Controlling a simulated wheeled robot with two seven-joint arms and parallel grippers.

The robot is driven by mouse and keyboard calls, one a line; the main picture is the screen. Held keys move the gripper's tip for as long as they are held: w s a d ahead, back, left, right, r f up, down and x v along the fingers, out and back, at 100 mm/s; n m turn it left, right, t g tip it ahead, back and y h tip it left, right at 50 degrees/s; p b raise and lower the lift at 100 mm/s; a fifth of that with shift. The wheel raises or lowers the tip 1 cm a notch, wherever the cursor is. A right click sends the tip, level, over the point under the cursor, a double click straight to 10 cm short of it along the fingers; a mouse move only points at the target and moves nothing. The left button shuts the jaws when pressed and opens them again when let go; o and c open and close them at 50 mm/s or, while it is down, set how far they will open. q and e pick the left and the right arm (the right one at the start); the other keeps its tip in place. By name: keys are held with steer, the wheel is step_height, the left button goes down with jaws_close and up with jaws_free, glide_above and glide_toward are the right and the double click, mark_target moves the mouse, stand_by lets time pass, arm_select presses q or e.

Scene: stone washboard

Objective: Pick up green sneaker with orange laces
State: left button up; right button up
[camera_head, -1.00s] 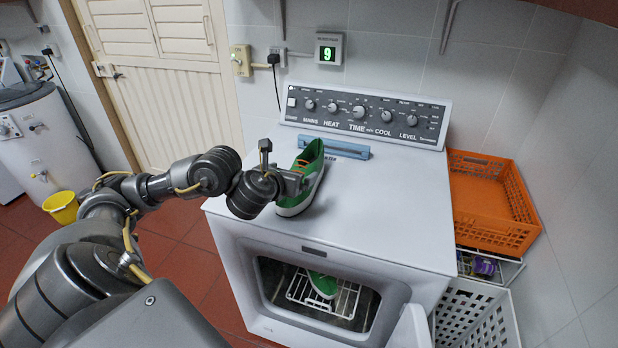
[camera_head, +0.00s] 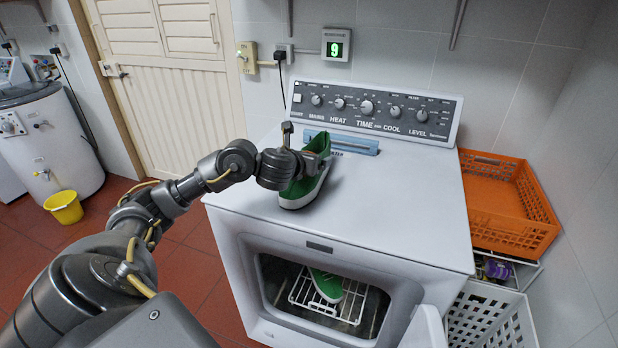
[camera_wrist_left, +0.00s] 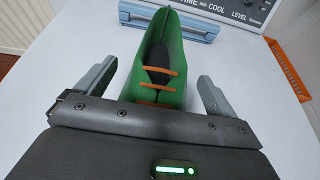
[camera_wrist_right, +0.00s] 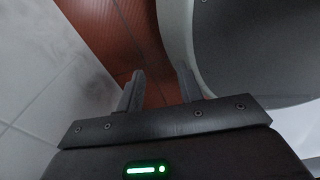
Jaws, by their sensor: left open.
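A green sneaker with a white sole (camera_head: 299,199) stands on top of the white dryer (camera_head: 400,200), near its left side. Its orange laces show in the left wrist view, where the sneaker (camera_wrist_left: 172,60) lies between the two spread fingers. My left gripper (camera_wrist_left: 155,90) is open, with gaps on both sides of the shoe. In the head view the left gripper (camera_head: 312,168) partly covers the shoe. A second green shoe (camera_head: 326,286) is inside the dryer on a wire rack. My right gripper (camera_wrist_right: 160,88) is open and empty, pointing down at red floor.
A blue bar-shaped piece (camera_head: 345,143) is on the dryer top behind the sneaker. The control panel (camera_head: 375,110) rises at the back. An orange crate (camera_head: 505,205) stands at the right, above a white basket (camera_head: 485,315). The dryer's right top is clear.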

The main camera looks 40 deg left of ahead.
arm_select(q)
steer(key=shift+s+r, duration=0.1)
steer(key=shift+c, duration=0.6)
steer(key=c, duration=1.5)
steer(key=shift+r, duration=0.15)
steer(key=shift+c, duration=0.2)
steer(key=shift+r+p, duration=0.25)
steer(key=shift+p, duration=0.1)
step_height(320, 180, up, 4)
steer(key=p, duration=0.3)
steer(key=shift+s+d+f, duration=0.1)
steer(key=shift+s, duration=0.05)
steer(key=w+r+p+v, duration=0.1)
steer(key=r+p+v, duration=0.1)
steer(key=p+v, duration=1.2)
steer(key=shift+v, duration=0.95)
steer(key=shift+r, duration=0.1)
